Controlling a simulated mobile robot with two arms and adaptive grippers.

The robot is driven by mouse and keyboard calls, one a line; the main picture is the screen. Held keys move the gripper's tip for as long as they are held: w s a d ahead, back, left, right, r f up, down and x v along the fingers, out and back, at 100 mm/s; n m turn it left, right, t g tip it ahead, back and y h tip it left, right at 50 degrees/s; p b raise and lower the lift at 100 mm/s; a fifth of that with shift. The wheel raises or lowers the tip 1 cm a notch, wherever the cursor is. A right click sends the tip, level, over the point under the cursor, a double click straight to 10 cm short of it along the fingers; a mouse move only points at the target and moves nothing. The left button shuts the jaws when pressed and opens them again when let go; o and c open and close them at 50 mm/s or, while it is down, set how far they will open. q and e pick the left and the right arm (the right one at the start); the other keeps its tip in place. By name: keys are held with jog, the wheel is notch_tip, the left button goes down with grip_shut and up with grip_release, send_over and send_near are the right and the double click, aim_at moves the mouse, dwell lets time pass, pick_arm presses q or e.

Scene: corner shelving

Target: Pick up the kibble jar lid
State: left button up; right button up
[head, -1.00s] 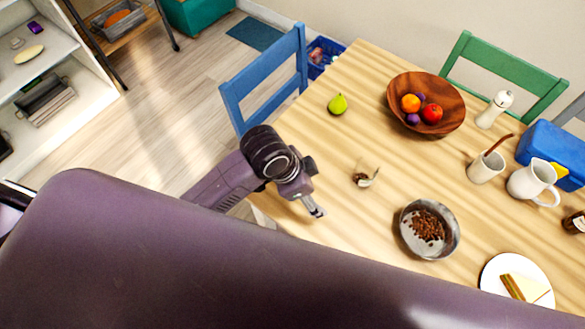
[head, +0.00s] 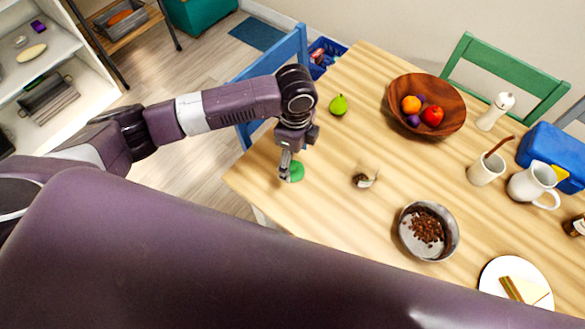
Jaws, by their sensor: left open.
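A flat round green lid (head: 297,174), which I take to be the kibble jar lid, lies on the wooden table (head: 330,215) near its left edge. My left gripper (head: 286,172) points down right at the lid's left side, and its fingers hide part of it. The gripper is open; I cannot tell whether it touches the lid. A small clear jar (head: 364,179) with some brown kibble in it is to the right of the lid, apart from it. My right gripper is not in view.
A metal bowl of kibble (head: 428,230) stands on the table to the right. A blue chair (head: 260,67) stands by the left edge. The table between lid and bowl is mostly clear.

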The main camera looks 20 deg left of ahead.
aim_at(294, 167)
pick_arm(q)
notch_tip(294, 167, down, 5)
jog(key=shift+w+a+r+p, duration=0.1)
jog(key=shift+p, duration=0.3)
jog(key=c, duration=1)
